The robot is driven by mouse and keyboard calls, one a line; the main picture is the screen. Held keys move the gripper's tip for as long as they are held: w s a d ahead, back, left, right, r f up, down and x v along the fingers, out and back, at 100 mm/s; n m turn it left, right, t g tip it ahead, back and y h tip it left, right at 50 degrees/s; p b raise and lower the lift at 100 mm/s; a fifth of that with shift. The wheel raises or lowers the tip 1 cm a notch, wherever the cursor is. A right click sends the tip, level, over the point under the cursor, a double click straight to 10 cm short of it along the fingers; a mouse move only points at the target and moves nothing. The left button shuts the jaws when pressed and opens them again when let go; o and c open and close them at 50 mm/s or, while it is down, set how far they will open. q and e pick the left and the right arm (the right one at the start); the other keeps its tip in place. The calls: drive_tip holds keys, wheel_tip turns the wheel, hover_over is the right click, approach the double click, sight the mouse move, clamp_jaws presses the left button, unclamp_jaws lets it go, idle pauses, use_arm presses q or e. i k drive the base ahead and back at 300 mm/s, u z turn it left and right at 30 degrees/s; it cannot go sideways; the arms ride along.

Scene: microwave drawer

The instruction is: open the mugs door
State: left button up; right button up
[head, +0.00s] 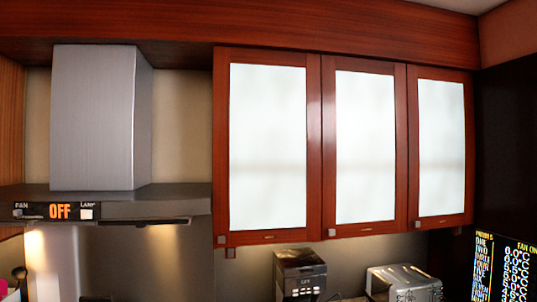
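Three wall cabinet doors with red-brown wood frames and frosted white panes hang side by side: a left door (268,147), a middle door (365,148) and a right door (441,147). All three look shut. Each has a small square metal knob at its lower left corner: the left knob (221,240), the middle knob (331,232) and the right knob (416,225). A tiny mark sits on each bottom rail, too small to read, so I cannot tell which is the mugs door. The contents are hidden behind the frosted panes. Neither gripper is in view.
A grey range hood (93,118) with an "OFF" display is left of the cabinets. Below the cabinets stand a black coffee maker (299,276) and a silver toaster (403,283). A dark screen with readouts (505,268) is at lower right. The space before the doors looks clear.

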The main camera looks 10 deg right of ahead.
sight(267, 156)
drive_tip(key=z, duration=0.3)
drive_tip(key=k, duration=0.4)
drive_tip(key=z, duration=0.9)
drive_tip(key=i, duration=0.2)
drive_tip(key=u, duration=1.15)
drive_tip(key=i, duration=1.05)
drive_tip(key=u, duration=1.1)
